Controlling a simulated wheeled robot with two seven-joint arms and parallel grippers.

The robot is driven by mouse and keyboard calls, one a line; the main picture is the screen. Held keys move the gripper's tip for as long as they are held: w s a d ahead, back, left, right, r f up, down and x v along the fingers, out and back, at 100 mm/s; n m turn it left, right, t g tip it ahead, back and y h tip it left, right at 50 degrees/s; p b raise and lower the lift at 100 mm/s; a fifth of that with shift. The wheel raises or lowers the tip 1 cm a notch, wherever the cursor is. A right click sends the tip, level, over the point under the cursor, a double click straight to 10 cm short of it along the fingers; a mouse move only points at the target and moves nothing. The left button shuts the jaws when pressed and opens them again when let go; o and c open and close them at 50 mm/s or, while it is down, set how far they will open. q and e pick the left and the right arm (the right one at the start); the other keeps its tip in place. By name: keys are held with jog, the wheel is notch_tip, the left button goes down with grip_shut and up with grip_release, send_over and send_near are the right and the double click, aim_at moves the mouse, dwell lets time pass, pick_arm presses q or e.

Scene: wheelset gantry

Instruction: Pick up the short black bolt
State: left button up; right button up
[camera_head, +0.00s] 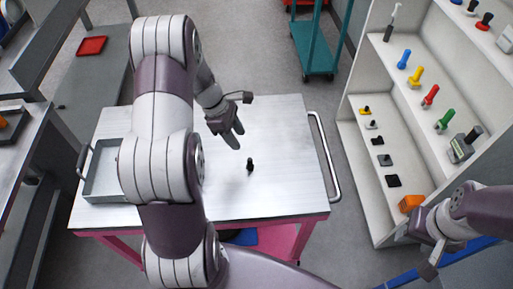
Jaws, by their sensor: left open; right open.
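The short black bolt (250,165) stands upright on the light metal top of the cart (285,140), right of my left arm. My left gripper (236,138) is open and empty, above the cart top, a little up and left of the bolt in the picture. I see a gap between it and the bolt. My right gripper (427,262) is at the lower right, in front of the shelf and far from the bolt. Its fingers are small and partly hidden by the wrist.
A grey tray (104,196) sits at the cart's left edge, partly behind my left arm. A handle (325,160) runs along the cart's right side. A white shelf (362,195) with coloured tools and small parts stands at right. The cart top around the bolt is clear.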

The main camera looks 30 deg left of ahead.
aim_at(249, 159)
pick_arm(q)
jog(key=x, duration=0.3)
jog(key=p+x, duration=0.1)
jog(key=x, duration=0.6)
jog(key=shift+s+d+f+p, duration=0.1)
jog(key=shift+s+f+p, duration=0.15)
jog(key=shift+f+p, duration=0.1)
jog(key=shift+d+f, duration=0.1)
jog(key=shift+f, duration=0.35)
jog(key=shift+c, duration=0.9)
jog(key=c, duration=0.6)
grip_shut()
pick_arm(e)
jog(key=shift+s+a+r, duration=0.1)
jog(key=shift+s+r, duration=0.1)
jog(key=shift+r, duration=0.35)
jog(key=shift+s+r, duration=0.2)
jog(key=shift+r, duration=0.3)
